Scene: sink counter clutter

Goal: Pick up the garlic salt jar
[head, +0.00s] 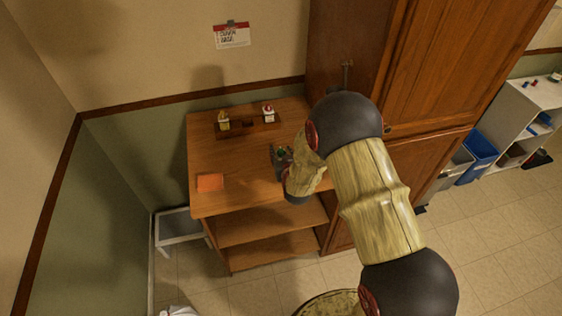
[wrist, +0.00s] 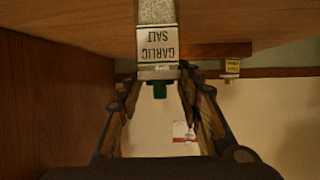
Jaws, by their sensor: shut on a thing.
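The garlic salt jar (wrist: 157,45) has a speckled grey body, a white label and a green cap. It appears upside down in the wrist view, with its base cut off by the top edge. My gripper (wrist: 157,82) is shut on the jar near its cap end, one finger on each side. In the head view, a bit of green shows at my gripper (head: 282,154) over the right part of the wooden counter (head: 238,165); my arm hides most of the jar. I cannot tell whether the jar's base touches the counter.
A dark tray (head: 247,130) at the back of the counter carries a yellow-labelled container (head: 223,121) and a white container with red (head: 268,113). An orange square (head: 210,182) lies at the front left. A tall wooden cabinet (head: 425,75) stands close on the right. The counter's middle is clear.

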